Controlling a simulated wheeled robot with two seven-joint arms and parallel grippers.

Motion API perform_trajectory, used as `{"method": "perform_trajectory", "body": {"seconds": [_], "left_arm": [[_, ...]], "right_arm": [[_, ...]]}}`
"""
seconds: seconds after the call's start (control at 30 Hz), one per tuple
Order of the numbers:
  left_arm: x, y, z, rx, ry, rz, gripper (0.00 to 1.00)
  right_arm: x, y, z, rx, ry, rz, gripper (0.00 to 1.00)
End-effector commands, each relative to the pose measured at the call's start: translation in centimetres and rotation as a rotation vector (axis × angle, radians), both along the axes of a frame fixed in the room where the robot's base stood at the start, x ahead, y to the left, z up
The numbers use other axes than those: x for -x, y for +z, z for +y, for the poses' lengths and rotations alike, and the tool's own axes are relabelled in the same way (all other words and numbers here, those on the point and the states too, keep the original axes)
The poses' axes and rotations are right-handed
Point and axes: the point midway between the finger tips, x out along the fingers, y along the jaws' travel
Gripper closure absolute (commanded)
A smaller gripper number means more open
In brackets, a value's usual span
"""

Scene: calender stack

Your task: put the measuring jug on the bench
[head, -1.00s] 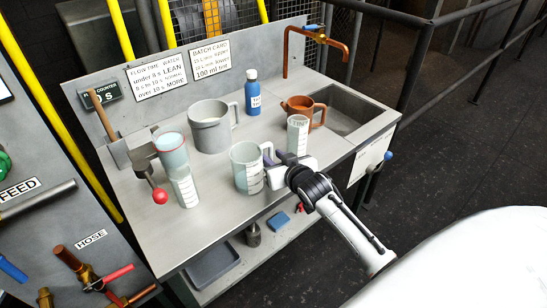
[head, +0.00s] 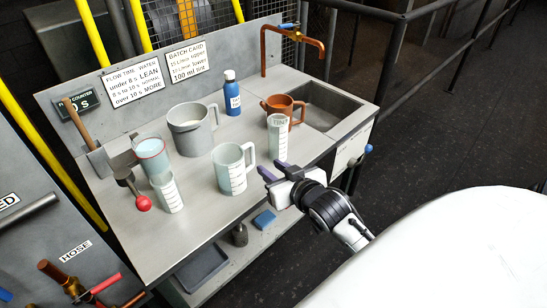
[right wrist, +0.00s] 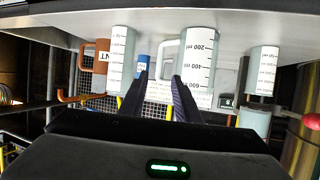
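The measuring jug (head: 230,173), clear with a scale and a handle on its right, stands upright on the front part of the grey bench (head: 150,243). The jug also shows upside down in the right wrist view (right wrist: 195,62), with its handle to the left. My right gripper (head: 271,172) is beside the jug, to the right of the handle and apart from it. Its two dark fingers (right wrist: 161,98) are spread with nothing between them. My left gripper is not in view.
A clear graduated cylinder (head: 278,138) and a copper jug (head: 290,106) stand behind the right gripper. A grey pitcher (head: 191,132), a blue bottle (head: 232,97), a light-blue cup (head: 152,157) and another cylinder (head: 169,193) share the bench. A sink (head: 326,107) is at right.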

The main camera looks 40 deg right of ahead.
Motion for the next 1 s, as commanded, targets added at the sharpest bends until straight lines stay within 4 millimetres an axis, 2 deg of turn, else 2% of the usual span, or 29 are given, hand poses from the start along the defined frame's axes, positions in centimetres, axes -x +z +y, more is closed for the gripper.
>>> {"method": "perform_trajectory", "body": {"seconds": [0.07,0.17,0.27,0.33,0.4,0.5,0.6,0.67,1.0], "left_arm": [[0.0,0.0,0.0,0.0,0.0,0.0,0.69],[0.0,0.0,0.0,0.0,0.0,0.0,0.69],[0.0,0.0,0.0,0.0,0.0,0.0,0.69],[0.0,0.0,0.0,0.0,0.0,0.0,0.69],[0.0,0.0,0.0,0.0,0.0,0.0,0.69],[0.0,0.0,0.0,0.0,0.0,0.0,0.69],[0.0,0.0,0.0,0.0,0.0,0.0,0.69],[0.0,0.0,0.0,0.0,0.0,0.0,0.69],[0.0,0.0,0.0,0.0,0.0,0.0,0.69]], "right_arm": [[0.7,-0.3,0.4,0.0,0.008,0.01,0.7],[2.5,-3.2,2.6,-0.002,0.056,0.067,0.7],[6.1,-8.3,6.6,-0.007,0.147,0.164,0.7],[9.4,-11.8,9.8,-0.015,0.219,0.235,0.7],[12.8,-14.6,12.7,-0.026,0.283,0.294,0.7],[16.9,-17.3,16.0,-0.043,0.356,0.356,0.7],[19.5,-18.6,18.0,-0.055,0.399,0.392,0.7],[20.2,-18.9,18.6,-0.059,0.411,0.4,0.7],[20.3,-19.0,18.8,-0.059,0.416,0.402,0.7]]}}
